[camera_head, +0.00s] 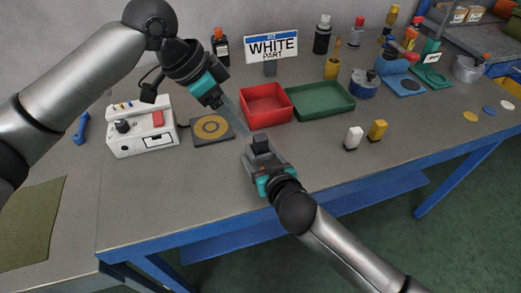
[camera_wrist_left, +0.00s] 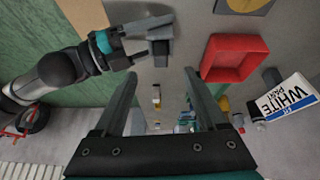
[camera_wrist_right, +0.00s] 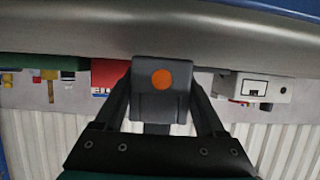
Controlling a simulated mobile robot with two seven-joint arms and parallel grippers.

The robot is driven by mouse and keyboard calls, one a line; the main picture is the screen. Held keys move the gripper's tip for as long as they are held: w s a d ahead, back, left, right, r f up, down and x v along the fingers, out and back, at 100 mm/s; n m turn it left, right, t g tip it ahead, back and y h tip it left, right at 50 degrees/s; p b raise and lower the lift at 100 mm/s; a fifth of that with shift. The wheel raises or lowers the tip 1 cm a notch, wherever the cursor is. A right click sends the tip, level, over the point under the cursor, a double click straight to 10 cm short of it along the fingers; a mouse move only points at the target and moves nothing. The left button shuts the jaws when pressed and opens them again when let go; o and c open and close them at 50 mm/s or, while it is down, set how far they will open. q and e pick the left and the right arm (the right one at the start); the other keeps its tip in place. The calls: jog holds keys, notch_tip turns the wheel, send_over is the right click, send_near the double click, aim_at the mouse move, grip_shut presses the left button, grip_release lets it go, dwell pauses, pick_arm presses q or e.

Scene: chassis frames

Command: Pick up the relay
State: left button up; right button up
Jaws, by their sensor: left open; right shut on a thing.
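My right gripper (camera_head: 262,160) is shut on a dark grey block, the relay (camera_head: 261,144), above the front of the bench. In the right wrist view the relay (camera_wrist_right: 162,107) sits between both fingers with an orange disc on its face. It also shows in the left wrist view (camera_wrist_left: 160,36), at the tip of my right gripper (camera_wrist_left: 148,45). My left gripper (camera_head: 238,118) is open and empty, above and behind the relay, near the red tray. In the left wrist view its fingers (camera_wrist_left: 160,88) are spread wide with nothing between them.
A red tray (camera_head: 267,115) and green tray (camera_head: 320,113) stand behind, below a "WHITE PART" sign (camera_head: 271,47). A white block (camera_head: 354,137) and yellow block (camera_head: 377,129) stand to the right. A white box (camera_head: 143,143) and dark pad (camera_head: 199,138) lie left. The front right bench is clear.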

aim_at(261, 137)
pick_arm(q)
jog(key=d+r+n+y, duration=0.4)
jog(key=d+n+y, duration=0.2)
jog(key=n, duration=1.1)
jog(key=f, duration=0.4)
jog(key=w+f, duration=0.1)
jog(key=f, duration=0.3)
jog(key=a+f, duration=0.1)
jog(key=f, duration=0.3)
jog(key=shift+w+f, duration=0.15)
jog(key=shift+w, duration=0.25)
jog(key=shift+c, duration=0.3)
grip_shut()
